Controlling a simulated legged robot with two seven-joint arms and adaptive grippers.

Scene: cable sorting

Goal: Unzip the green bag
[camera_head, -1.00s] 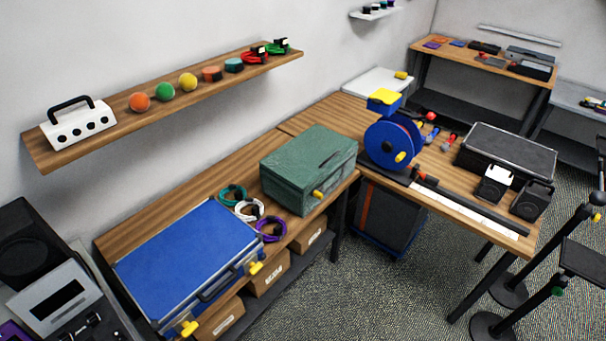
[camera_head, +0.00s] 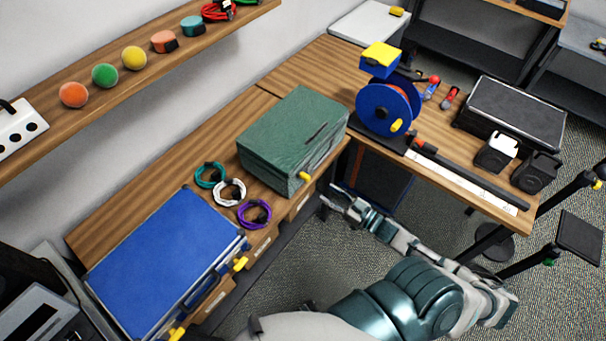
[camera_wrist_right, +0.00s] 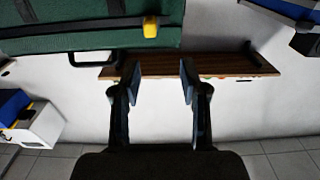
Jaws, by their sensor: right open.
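The green bag (camera_head: 292,138) stands closed on the wooden bench in the head view. A yellow tab (camera_head: 304,177) sits low at its front corner. In the right wrist view the bag (camera_wrist_right: 60,40) fills the upper left, with the yellow tab (camera_wrist_right: 151,27) on its edge. My right gripper (camera_head: 328,199) is in front of and below the bag, apart from it. In the wrist view its two fingers (camera_wrist_right: 188,82) are spread with nothing between them. My left gripper is not in view.
A blue case (camera_head: 160,265) lies left of the bag, with teal, white and purple cable coils (camera_head: 230,191) between them. A blue reel (camera_head: 388,107) stands to the right on the other table. Open floor lies in front of the bench.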

